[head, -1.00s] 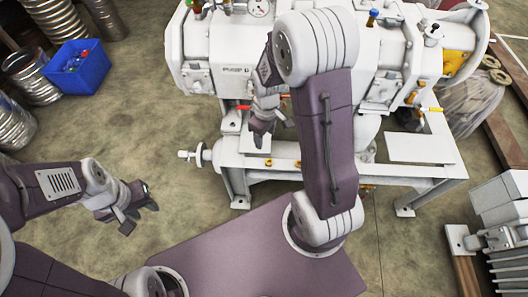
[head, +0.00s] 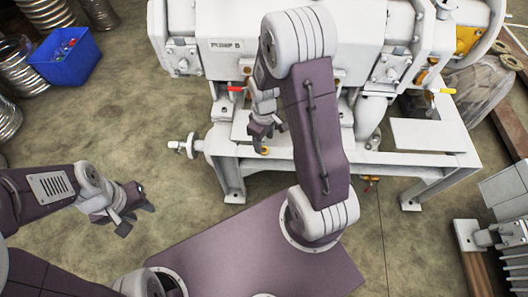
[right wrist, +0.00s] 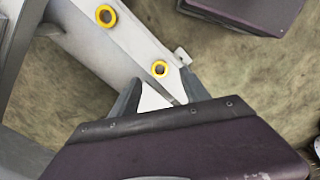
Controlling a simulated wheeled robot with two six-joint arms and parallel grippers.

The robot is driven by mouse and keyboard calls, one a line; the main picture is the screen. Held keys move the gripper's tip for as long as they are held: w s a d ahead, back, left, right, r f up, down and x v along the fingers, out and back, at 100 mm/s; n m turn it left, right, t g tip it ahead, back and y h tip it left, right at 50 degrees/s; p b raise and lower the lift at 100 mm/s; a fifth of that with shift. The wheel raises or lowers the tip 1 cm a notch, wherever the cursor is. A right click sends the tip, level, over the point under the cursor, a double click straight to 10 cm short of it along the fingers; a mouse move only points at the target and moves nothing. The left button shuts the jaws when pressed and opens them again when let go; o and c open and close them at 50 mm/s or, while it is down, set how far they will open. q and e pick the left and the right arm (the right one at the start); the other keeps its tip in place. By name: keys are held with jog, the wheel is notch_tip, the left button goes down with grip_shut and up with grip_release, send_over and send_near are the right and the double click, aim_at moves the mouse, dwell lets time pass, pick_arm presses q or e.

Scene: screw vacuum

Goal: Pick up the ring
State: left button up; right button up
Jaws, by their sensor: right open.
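In the head view one yellow ring (head: 265,151) shows just below my right gripper (head: 262,132). My right gripper, also in its wrist view (right wrist: 160,88), is open and empty, with its two fingers apart. My left gripper (head: 136,214) is out over the floor at the left, with fingers apart and nothing between them.
The white pump (head: 270,45) fills the back above its frame, with a red-handled valve (head: 237,89) close to my right gripper. A blue bin (head: 66,56) stands at the back left.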

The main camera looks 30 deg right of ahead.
aim_at(264, 150)
notch_tip(264, 150, down, 5)
jog(key=b, duration=0.2)
jog(key=shift+b, duration=0.4)
jog(key=shift+r, duration=0.2)
grip_shut()
jog(key=shift+r, duration=0.1)
